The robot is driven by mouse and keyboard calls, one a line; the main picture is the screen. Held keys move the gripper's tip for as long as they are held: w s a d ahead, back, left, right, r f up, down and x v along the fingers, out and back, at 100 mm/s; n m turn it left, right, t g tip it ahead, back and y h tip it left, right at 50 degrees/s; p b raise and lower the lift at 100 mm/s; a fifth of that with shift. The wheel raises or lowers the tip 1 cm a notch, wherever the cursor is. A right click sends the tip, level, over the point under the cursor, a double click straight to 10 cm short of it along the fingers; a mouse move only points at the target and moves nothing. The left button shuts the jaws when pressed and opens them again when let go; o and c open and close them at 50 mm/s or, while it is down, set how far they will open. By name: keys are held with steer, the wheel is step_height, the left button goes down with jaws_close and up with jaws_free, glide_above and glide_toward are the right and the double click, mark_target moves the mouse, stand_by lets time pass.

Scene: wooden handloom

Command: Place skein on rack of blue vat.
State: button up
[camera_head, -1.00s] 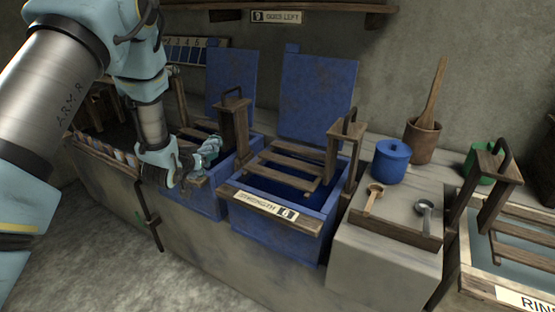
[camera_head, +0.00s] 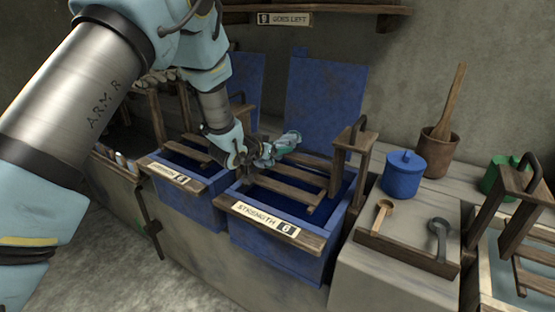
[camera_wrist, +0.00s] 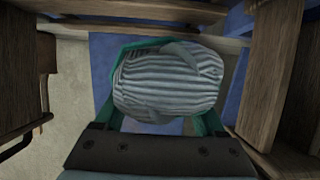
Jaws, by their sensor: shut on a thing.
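My gripper (camera_head: 270,151) is shut on a pale grey-blue skein (camera_wrist: 168,82). In the wrist view the skein's ribbed strands fill the space between my teal fingers. In the head view the skein (camera_head: 288,142) is small and partly hidden by my gripper. It is over the back left part of the blue vat (camera_head: 277,256) labelled "STRENGTH 6". The vat's wooden rack (camera_head: 285,188) has several slats across the opening, with dark blue liquid below. I cannot tell whether the skein touches a slat.
A second blue vat (camera_head: 193,206) stands to the left, partly behind my arm. A wooden upright with a dark handle (camera_head: 352,150) rises at the right of the rack. A blue lidded pot (camera_head: 404,176), spoons and a mortar (camera_head: 436,150) stand further right.

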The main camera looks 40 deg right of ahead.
mark_target(258, 162)
steer(key=shift+f+p, duration=0.35)
steer(key=shift+f, duration=1.85)
steer(key=shift+f, duration=0.2)
steer(key=o, duration=1.5)
steer(key=shift+r, duration=0.1)
steer(key=shift+r, duration=0.2)
steer(key=b+v, duration=0.2)
steer(key=v, duration=1)
steer(key=shift+a+f, duration=0.1)
steer(key=shift+f, duration=0.05)
